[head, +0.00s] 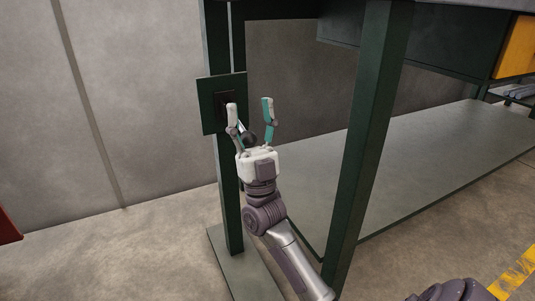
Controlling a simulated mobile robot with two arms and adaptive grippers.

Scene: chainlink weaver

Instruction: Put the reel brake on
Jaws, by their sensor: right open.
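A dark green square plate (208,104) is fixed to a green upright post, with a dark housing (225,97) on it. A dark rounded knob (250,138) shows low between my fingers; it may be the end of the reel brake lever, but the link to the housing is mostly hidden. My right gripper (250,106) is open, its fingers pointing up in front of the plate. The left finger overlaps the housing in the picture, and the right finger stands clear to the right. I cannot tell whether either finger touches the knob. My left gripper is out of view.
The post (228,180) stands on a flat green foot plate (245,265). A thick green leg (365,150) stands close on the right of my arm, with a low grey shelf (430,165) behind it. A red edge (6,228) shows at far left. The floor at left is clear.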

